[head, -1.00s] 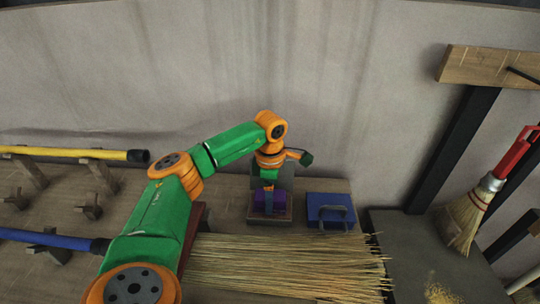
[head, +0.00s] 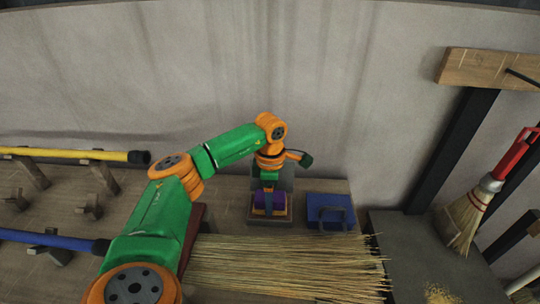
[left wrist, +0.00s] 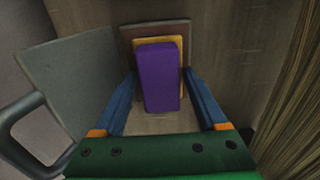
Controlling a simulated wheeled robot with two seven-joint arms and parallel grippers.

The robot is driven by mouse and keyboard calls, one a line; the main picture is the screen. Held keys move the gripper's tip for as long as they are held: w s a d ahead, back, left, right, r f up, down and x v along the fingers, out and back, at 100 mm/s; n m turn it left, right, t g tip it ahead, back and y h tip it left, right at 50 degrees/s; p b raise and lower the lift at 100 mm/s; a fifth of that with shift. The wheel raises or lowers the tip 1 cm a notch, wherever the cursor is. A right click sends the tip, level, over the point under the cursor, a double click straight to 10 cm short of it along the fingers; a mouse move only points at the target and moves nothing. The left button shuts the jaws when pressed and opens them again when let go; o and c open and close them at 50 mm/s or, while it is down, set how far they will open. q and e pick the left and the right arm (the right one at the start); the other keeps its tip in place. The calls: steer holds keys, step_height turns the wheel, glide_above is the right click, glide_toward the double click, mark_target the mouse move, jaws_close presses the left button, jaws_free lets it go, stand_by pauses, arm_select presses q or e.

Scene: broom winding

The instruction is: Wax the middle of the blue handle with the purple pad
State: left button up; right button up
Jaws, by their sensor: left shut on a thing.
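The purple pad (head: 271,199), on an orange-yellow backing, is at a small open box (head: 271,221) at the back of the bench. My left gripper (head: 270,188) reaches down from above and is shut on the pad. In the left wrist view the pad (left wrist: 160,75) sits between the blue fingers, with the box (left wrist: 128,38) around and below it. I cannot tell whether the pad is clear of the box floor. The blue handle (head: 45,238) lies at the left front, its dark end partly behind my left arm. My right gripper is not in view.
A grey lid (left wrist: 70,85) with a loop stands open by the box. Straw bristles (head: 290,265) spread across the front. A yellow handle (head: 70,153) lies behind the blue one. A red-handled brush (head: 465,215) hangs at right.

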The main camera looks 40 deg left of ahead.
arm_select(q)
steer(key=shift+r+p, duration=3.1)
steer(key=shift+r, duration=0.35)
steer(key=shift+r, duration=0.3)
step_height(320, 180, up, 7)
steer(key=p, duration=0.5)
steer(key=s+d+m+b, duration=0.1)
steer(key=s+d+m, duration=0.1)
steer(key=d+m, duration=0.4)
steer(key=s+d+m+b, duration=0.2)
steer(key=d+m, duration=0.4)
steer(key=m, duration=0.5)
steer(key=s+d+m+b, duration=0.2)
steer(key=s+d+m, duration=0.2)
steer(key=d+m, duration=0.2)
steer(key=shift+s+f+m, duration=0.1)
steer(key=shift+f+m, duration=0.1)
steer(key=shift+m, duration=0.45)
steer(key=shift+s+f+m, duration=0.1)
steer(key=shift+f+m, duration=0.1)
steer(key=shift+m, duration=0.45)
steer(key=shift+s, duration=0.15)
